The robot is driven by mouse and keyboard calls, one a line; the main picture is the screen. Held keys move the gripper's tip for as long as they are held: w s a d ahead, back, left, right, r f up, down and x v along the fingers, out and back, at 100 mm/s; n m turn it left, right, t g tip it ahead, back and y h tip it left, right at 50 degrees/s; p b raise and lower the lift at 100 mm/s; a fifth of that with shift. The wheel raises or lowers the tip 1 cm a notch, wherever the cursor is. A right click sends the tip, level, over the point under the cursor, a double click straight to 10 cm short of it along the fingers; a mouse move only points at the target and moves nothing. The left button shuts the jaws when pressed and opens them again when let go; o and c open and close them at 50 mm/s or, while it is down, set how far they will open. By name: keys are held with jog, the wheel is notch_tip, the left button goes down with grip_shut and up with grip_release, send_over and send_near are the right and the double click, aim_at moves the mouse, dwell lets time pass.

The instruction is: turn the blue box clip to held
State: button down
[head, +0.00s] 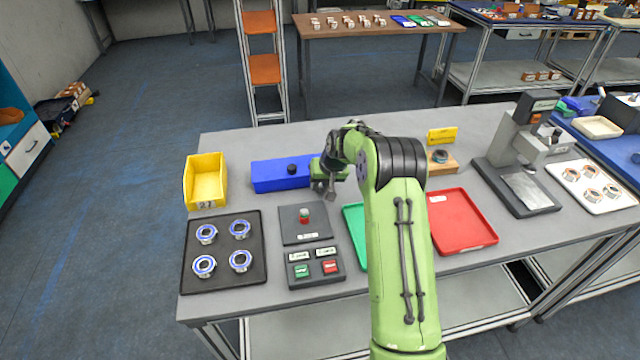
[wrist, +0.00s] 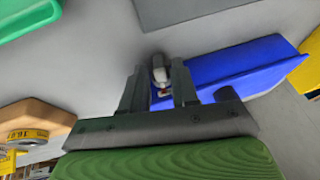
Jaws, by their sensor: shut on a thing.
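The blue box (head: 275,178) lies on the grey bench with a dark round knob (head: 291,170) on its top. My gripper (head: 325,187) is at its right end, partly hidden by my arm. In the wrist view the blue box (wrist: 235,62) runs from behind the right finger to the upper right.
A yellow bin (head: 205,180) stands left of the blue box. In front are a black tray of ringed parts (head: 223,284), a grey pad (head: 290,222), a button panel (head: 316,278), a green tray (head: 353,228) and a red tray (head: 462,220). A wooden block (head: 442,163) stands to the right.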

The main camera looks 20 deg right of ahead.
jog(key=shift+s+d+f+m+t+y, duration=0.1)
jog(key=shift+d+f+m+t+y, duration=0.1)
jog(key=shift+y, duration=0.7)
jog(key=shift+s+d+f+m+t+y, duration=0.1)
jog(key=shift+d+m+t+y, duration=0.1)
jog(key=shift+y, duration=0.7)
jog(key=c, duration=1.2)
grip_release()
jog(key=shift+r, duration=0.1)
jog(key=shift+o, duration=0.2)
